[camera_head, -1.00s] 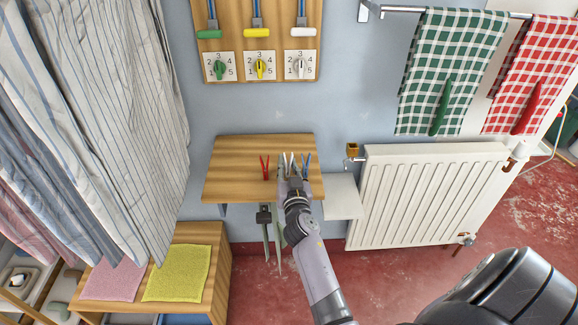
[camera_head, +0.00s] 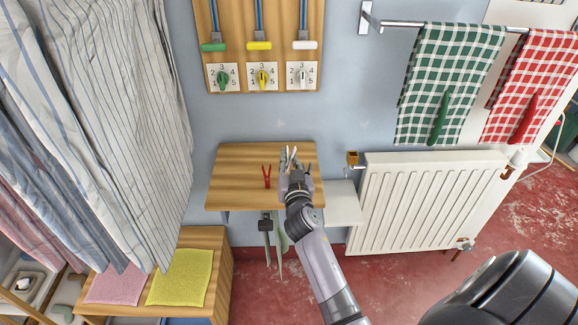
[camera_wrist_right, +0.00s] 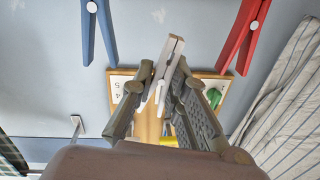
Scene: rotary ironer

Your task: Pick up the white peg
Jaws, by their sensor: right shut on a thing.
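My right gripper (camera_head: 291,161) is shut on the white peg (camera_wrist_right: 168,62), which stands out between its fingertips in the right wrist view. In the head view the white peg (camera_head: 289,152) shows as a small pale shape at the fingertips, above the wooden wall shelf (camera_head: 238,165). In the upside-down wrist view it sits higher than its neighbours, so it appears raised off the shelf. My left gripper is not in view.
A red peg (camera_head: 267,175) stands on the shelf left of my gripper. A blue peg (camera_wrist_right: 98,30), mostly hidden in the head view, stands on the other side. A white radiator (camera_head: 425,200) is to the right; a knob board (camera_head: 262,80) hangs above.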

